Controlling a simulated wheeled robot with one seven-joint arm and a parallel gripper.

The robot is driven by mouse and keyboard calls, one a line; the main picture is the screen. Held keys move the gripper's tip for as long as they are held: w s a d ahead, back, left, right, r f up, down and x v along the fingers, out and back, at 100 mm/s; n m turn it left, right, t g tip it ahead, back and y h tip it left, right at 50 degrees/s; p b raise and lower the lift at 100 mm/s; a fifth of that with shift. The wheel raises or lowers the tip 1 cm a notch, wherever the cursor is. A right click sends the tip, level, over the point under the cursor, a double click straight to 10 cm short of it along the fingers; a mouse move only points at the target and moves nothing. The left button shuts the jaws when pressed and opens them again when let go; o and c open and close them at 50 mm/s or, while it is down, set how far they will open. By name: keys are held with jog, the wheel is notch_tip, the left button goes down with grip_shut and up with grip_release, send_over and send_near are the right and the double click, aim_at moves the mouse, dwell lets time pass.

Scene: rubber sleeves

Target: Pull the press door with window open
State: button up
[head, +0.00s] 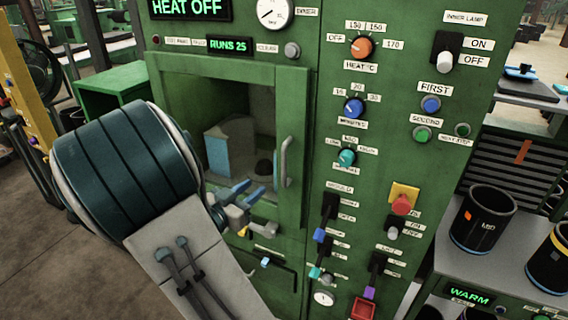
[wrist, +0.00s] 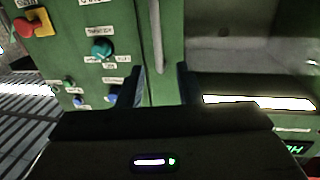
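The press door (head: 298,92) is a green frame around a large window and appears shut flush with the green press front. Its grey upright bar handle (head: 286,162) is on the door's right side. The handle also shows in the wrist view (wrist: 157,38), seen between my two dark fingers. My gripper (head: 257,187) is open and empty, in front of the lower part of the window, left of and a little below the handle. In the wrist view my fingers (wrist: 162,85) stand apart on either side of the handle's line; I see no contact.
A control panel with knobs, switches and a red emergency button (head: 401,205) is right of the door. Behind the window is a pale blue block (head: 217,152). Dark cups (head: 483,220) stand on a bench at right. A green box (head: 112,88) is left of the press.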

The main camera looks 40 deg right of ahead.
aim_at(283, 165)
jog(key=d, duration=0.4)
jog(key=w+d+p, duration=0.1)
jog(key=d, duration=0.4)
jog(key=w+d, duration=0.1)
jog(key=d, duration=0.3)
jog(key=shift+w+d+r+p, duration=0.1)
jog(key=shift+w+d+p, duration=0.05)
jog(key=shift+d+p, duration=0.2)
jog(key=shift+a, duration=0.1)
grip_shut()
